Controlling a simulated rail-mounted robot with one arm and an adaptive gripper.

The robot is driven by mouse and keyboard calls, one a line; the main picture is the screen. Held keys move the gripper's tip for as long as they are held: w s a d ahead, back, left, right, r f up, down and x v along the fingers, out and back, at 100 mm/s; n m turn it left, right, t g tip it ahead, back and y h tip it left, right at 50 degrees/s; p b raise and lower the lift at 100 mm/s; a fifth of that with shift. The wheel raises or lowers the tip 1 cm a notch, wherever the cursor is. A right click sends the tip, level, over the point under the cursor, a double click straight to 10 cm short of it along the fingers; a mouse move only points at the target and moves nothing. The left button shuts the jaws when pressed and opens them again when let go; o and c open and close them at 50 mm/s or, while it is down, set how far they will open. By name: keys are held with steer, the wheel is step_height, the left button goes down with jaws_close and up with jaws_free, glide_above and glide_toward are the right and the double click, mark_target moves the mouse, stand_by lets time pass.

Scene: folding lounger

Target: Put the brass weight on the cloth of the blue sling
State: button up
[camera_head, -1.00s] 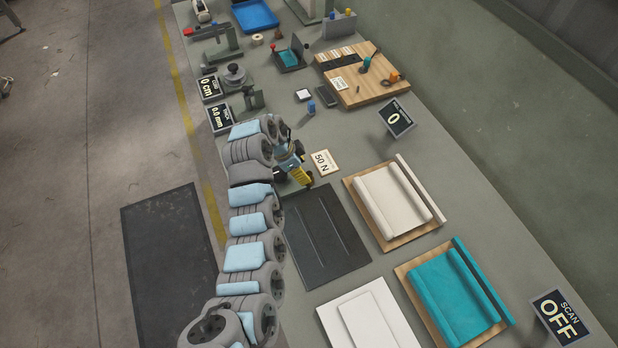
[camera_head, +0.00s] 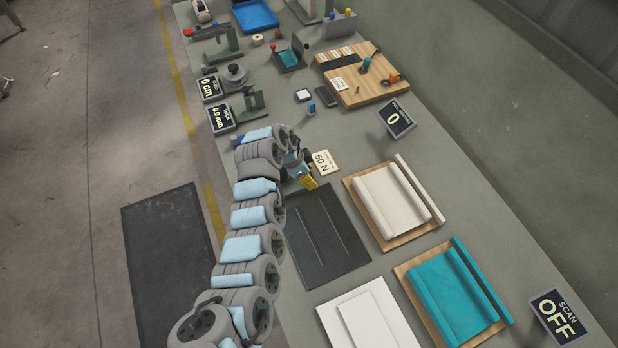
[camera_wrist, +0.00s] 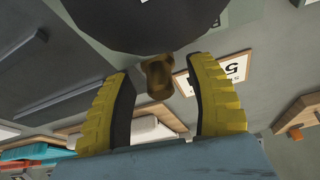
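A small brass-coloured piece, which looks like the brass weight (camera_wrist: 157,76), shows between my fingertips in the wrist view. A large dark round shape hides part of it. My gripper (camera_wrist: 158,85) has its two yellow fingers apart, with a visible gap on each side of the brass piece. In the head view my gripper (camera_head: 308,183) is low over the bench beside the 50 N card, and I cannot make out the weight there. A small dark stand with teal cloth (camera_head: 289,57), possibly the blue sling, stands farther back on the bench.
The 50 N card (camera_head: 323,162) lies beside my gripper. A dark mat (camera_head: 325,240) is just in front. Boards with a cream roll (camera_head: 395,200) and a teal roll (camera_head: 455,295) lie to the right. A small blue item (camera_head: 311,107) and a wooden board (camera_head: 350,95) stand farther back.

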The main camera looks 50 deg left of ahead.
jaws_close()
steer(key=shift+r, duration=0.1)
steer(key=shift+r, duration=1.6)
steer(key=shift+s+d+r, duration=0.3)
steer(key=shift+s+r, duration=0.1)
steer(key=shift+r, duration=0.15)
steer(key=shift+s+d+r, duration=0.3)
steer(key=shift+s+r, duration=0.1)
steer(key=shift+r, duration=0.15)
steer(key=s+d+r+p, duration=0.6)
steer(key=s+p, duration=0.3)
steer(key=p, duration=0.5)
steer(key=shift+s+d+r+p, duration=0.35)
steer(key=shift+s+d+r, duration=0.05)
steer(key=shift+r, duration=0.35)
